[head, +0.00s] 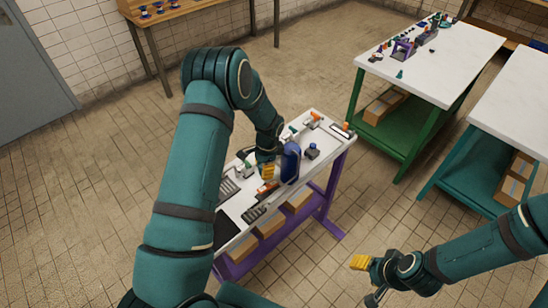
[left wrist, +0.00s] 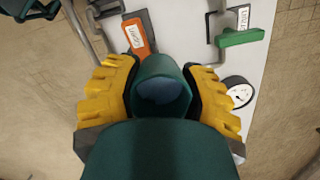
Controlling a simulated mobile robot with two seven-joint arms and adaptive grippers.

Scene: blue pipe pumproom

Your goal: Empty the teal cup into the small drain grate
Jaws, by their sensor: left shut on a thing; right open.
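In the left wrist view, my left gripper (left wrist: 160,95) has its yellow fingers shut on both sides of the teal cup (left wrist: 160,70). Its open mouth shows a bluish inside; I cannot tell how full it is. In the head view my left gripper (head: 268,172) is low over the purple-legged bench, and the cup is not clearly made out there. Dark slotted grates (head: 255,213) lie on the bench's near-left part; I cannot tell which is the small drain grate. My right gripper (head: 362,272) is open and empty, over the floor to the right of the bench.
A dark blue object (head: 290,161) stands on the bench (head: 322,146) beside my left gripper. An orange handle (left wrist: 138,38), a green handle (left wrist: 240,37) and a round gauge (left wrist: 238,92) are close around the cup. A green-framed table (head: 445,70) stands farther right.

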